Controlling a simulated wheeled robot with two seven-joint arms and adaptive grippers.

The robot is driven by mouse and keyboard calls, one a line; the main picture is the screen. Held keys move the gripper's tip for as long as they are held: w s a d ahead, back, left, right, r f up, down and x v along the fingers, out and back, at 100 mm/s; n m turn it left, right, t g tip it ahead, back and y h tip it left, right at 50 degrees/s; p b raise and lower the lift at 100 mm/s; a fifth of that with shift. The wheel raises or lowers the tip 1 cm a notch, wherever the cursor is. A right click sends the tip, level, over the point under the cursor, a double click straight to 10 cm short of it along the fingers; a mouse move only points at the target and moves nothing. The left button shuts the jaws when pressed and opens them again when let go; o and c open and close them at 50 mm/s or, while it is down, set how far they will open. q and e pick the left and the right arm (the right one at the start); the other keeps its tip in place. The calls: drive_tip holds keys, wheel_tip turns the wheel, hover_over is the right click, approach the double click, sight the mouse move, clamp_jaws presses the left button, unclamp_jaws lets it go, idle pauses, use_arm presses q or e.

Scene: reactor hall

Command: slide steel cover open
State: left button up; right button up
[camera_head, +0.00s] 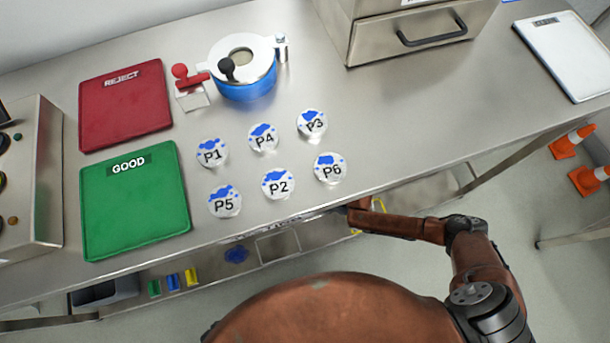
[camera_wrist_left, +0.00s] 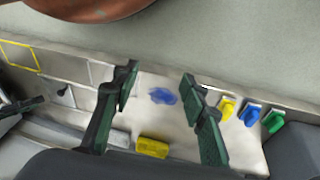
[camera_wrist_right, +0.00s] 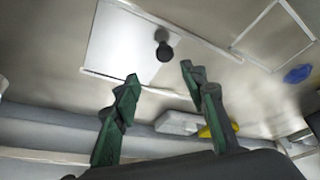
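The steel cover (camera_wrist_right: 118,45) is a flat, pale, rectangular plate with a black knob (camera_wrist_right: 163,44) near its right edge in the right wrist view. My right gripper (camera_wrist_right: 160,74) is open and empty, with the knob just beyond its fingertips, apart from them. In the left wrist view the knob (camera_wrist_left: 64,94) shows at the left. My left gripper (camera_wrist_left: 157,80) is open and empty, facing the lower shelf around a blue patch (camera_wrist_left: 162,96). In the head view my right arm reaches under the table edge; its gripper is hidden and the left gripper is not seen.
A square outline (camera_wrist_right: 272,36) lies right of the cover. Yellow, blue and green clips (camera_wrist_left: 250,113) and a yellow block (camera_wrist_left: 152,147) are on the shelf. The steel tabletop (camera_head: 330,105) overhangs it, carrying labelled discs, a red REJECT mat (camera_head: 125,112) and a green GOOD mat (camera_head: 138,205).

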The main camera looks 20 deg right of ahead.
drive_tip(key=shift+g, duration=0.3)
drive_tip(key=b+x, duration=0.1)
drive_tip(key=x, duration=0.1)
drive_tip(key=b+x, duration=0.2)
drive_tip(key=x, duration=0.1)
drive_tip(key=b+x, duration=0.1)
drive_tip(key=x, duration=0.1)
drive_tip(key=shift+s+a+f+b, duration=0.2)
drive_tip(key=shift+s+a+b, duration=0.1)
drive_tip(key=shift+b, duration=0.1)
use_arm(q)
drive_tip(key=w+d+f+t+b, duration=0.1)
drive_tip(key=w+d+f+t, duration=0.2)
drive_tip(key=w+f, duration=0.2)
drive_tip(key=shift+w+f+t+h, duration=0.3)
drive_tip(key=shift+t+h, duration=0.1)
use_arm(e)
drive_tip(key=shift+x, duration=0.75)
use_arm(q)
drive_tip(key=shift+d, duration=0.1)
use_arm(e)
drive_tip(key=shift+w, duration=0.15)
drive_tip(key=shift+c, duration=0.4)
clamp_jaws()
